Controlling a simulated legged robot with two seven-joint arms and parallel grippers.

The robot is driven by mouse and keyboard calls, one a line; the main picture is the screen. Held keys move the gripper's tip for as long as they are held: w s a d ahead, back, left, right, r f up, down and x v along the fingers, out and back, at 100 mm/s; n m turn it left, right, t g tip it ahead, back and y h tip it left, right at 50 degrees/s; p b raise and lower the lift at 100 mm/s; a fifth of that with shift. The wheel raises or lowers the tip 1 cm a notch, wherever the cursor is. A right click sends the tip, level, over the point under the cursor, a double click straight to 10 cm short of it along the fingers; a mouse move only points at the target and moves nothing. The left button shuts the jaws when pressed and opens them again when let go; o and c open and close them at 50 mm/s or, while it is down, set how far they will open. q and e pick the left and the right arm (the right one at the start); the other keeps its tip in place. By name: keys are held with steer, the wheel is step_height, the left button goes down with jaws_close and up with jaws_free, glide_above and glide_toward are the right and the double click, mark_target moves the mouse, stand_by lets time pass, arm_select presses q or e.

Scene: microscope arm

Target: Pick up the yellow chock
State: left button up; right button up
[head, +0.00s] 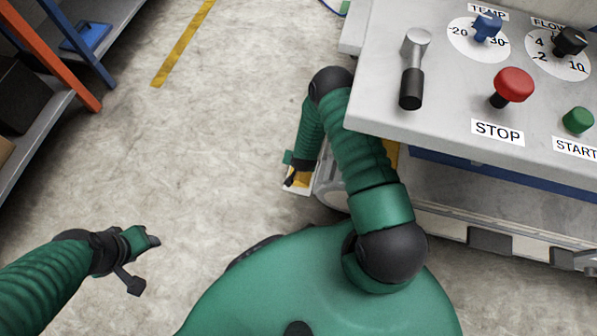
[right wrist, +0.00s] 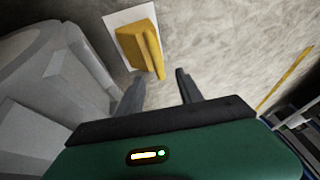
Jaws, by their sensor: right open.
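The yellow chock (right wrist: 142,46) lies on a white sheet (right wrist: 117,22) on the floor, ahead of my right gripper (right wrist: 158,82) in the right wrist view. That gripper is open and empty, with its fingers apart; the chock's near end shows around the gap between the fingertips, and I cannot tell the depth between them. In the head view the chock (head: 302,180) is small and partly hidden by my right gripper (head: 291,176). My left gripper (head: 147,264) is open and empty, held over bare floor at the lower left.
A grey rounded body (right wrist: 40,70) stands close left of the chock in the right wrist view. A metal control bench (head: 440,125) with a lever, knobs and buttons overhangs at the right. Shelving (head: 45,110) stands at the far left. The floor (head: 220,130) between is clear.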

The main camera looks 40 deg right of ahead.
steer(key=b+x, duration=0.1)
steer(key=x, duration=0.3)
steer(key=shift+d+f+b, duration=0.15)
steer(key=shift+f+b, duration=0.15)
steer(key=shift+f, duration=0.1)
steer(key=shift+w+d+f, duration=0.15)
steer(key=shift+d+f, duration=0.05)
steer(key=shift+f, duration=0.1)
steer(key=shift+w+f+b, duration=0.1)
steer(key=shift+f+b, duration=0.25)
steer(key=shift+b, duration=0.05)
steer(key=b+x, duration=0.3)
steer(key=x, duration=0.1)
steer(key=shift+a+f+b, duration=0.15)
steer(key=shift+b, duration=0.25)
steer(key=shift+w+f, duration=0.1)
arm_select(q)
steer(key=s+x, duration=0.1)
steer(key=x, duration=0.5)
steer(key=shift+d+f, duration=0.3)
steer(key=shift+f, duration=0.3)
arm_select(e)
jaws_close()
arm_select(q)
steer(key=shift+s, duration=0.1)
arm_select(e)
steer(key=shift+r, duration=0.2)
